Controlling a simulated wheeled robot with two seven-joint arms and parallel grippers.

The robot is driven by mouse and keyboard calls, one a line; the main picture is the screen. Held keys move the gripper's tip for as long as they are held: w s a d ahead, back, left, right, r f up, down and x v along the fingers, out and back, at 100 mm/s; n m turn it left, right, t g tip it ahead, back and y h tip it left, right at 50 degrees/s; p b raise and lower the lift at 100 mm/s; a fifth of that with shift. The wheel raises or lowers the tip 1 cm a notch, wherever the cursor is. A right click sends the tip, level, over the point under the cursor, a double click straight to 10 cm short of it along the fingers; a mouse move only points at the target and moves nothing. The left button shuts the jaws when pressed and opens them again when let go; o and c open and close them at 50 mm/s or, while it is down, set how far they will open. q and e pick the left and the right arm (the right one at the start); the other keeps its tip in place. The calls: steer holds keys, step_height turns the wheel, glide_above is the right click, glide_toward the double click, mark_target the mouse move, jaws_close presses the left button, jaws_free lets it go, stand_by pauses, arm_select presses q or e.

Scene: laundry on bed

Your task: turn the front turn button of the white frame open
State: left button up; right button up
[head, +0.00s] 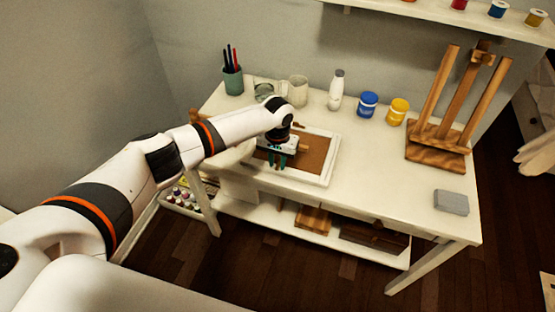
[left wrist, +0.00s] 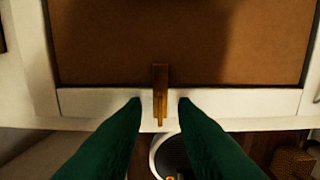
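The white frame (head: 331,160) lies flat on the white table with a brown back board (head: 312,150) in it. In the left wrist view the front bar of the white frame (left wrist: 235,100) runs across the middle. The front turn button (left wrist: 160,88), a narrow brown-gold bar, points straight across this bar, with one end over the board's edge. My left gripper (head: 277,160) is over the frame's front left part. Its green fingers (left wrist: 160,103) are open, one on each side of the button, with gaps to it. My right gripper is not in view.
A grey-green cup of pens (head: 232,80), a white bottle (head: 336,90), blue (head: 367,104) and yellow (head: 398,111) jars stand along the back. A wooden easel (head: 437,155) and grey block (head: 451,202) are at the right. The table's front edge is close to the frame.

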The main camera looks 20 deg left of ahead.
arm_select(q)
steer(key=shift+c, duration=0.4)
jaws_close()
steer(key=m+p, duration=0.1)
steer(key=m, duration=0.6)
steer(key=shift+m+p, duration=0.3)
steer(key=m, duration=1)
steer(key=shift+m, duration=0.3)
